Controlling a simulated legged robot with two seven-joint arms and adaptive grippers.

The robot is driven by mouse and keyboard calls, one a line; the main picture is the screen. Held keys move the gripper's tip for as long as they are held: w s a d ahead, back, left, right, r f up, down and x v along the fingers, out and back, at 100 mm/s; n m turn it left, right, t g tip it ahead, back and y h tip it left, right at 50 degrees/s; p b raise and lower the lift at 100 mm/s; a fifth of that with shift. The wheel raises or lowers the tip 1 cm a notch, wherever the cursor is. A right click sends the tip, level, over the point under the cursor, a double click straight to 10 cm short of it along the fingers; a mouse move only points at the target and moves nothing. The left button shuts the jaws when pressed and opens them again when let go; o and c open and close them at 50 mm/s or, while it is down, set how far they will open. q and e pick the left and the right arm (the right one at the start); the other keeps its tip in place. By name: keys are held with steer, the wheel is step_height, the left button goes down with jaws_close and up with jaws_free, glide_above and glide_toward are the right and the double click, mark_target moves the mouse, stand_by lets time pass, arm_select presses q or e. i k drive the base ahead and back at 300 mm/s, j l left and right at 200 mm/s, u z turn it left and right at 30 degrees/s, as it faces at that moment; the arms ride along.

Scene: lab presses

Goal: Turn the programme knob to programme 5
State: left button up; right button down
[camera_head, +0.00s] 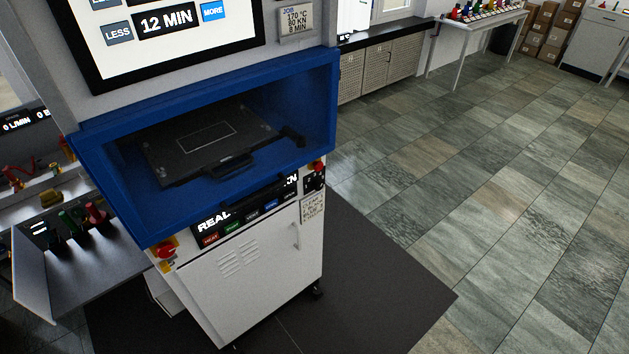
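The lab press (330,100) has a blue frame around an open chamber. Below the chamber is a front panel with a black display (217,217), partly hidden by a black bar handle (254,198). A small dark control block (314,183) with a red part on top sits at the panel's right end. A red knob on yellow (166,249) sits at the left end. I cannot tell for sure which control is the programme knob, and no programme number is legible. Neither of my grippers is in view.
A large screen (165,30) above reads 12 MIN. A white cabinet door (255,285) is below. A grey side bench (100,260) with coloured items stands left. The tiled floor (480,190) at right is clear.

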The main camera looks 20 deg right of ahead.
mark_target(317, 186)
steer(key=i+l, duration=0.1)
steer(key=l, duration=0.4)
steer(key=i+l, duration=0.1)
steer(key=l, duration=0.35)
steer(key=i+l, duration=0.1)
steer(key=l, duration=0.4)
steer(key=i+l, duration=0.1)
steer(key=l, duration=0.35)
